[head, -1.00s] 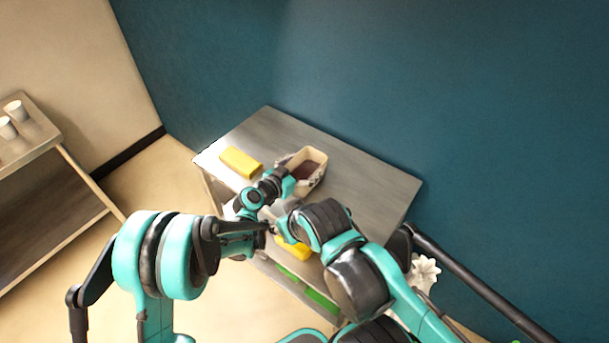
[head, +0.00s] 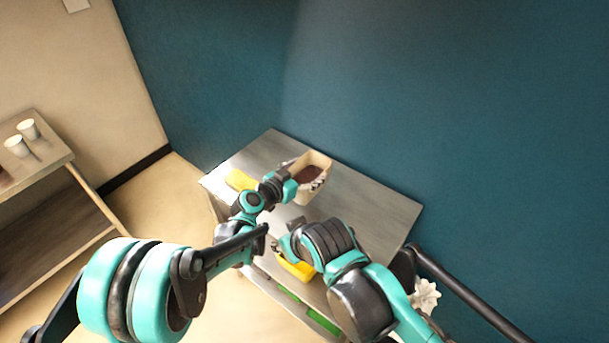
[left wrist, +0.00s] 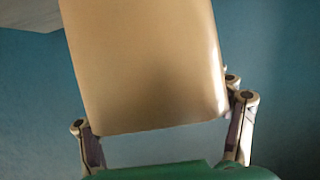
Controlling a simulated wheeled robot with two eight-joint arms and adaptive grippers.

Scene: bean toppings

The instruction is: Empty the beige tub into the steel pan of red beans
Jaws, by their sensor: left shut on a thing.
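The beige tub (head: 321,162) is in the head view near the back of the table, with dark red-brown contents showing inside. My left gripper (head: 306,187) is shut on its near side. The tub looks roughly upright, and I cannot tell its height above the table. In the left wrist view the tub's smooth wall (left wrist: 150,70) fills the middle, between the two fingers. I cannot make out the steel pan of red beans; my arms cover part of the table. My right gripper (head: 277,246) is low over the near table edge, its fingers too small to read.
The grey table (head: 370,205) stands against a blue wall and is bare on its right. A yellow block (head: 240,180) lies at its left, partly behind my left arm. Another yellow thing (head: 297,268) is at the near edge. White cups (head: 28,129) stand on a side shelf.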

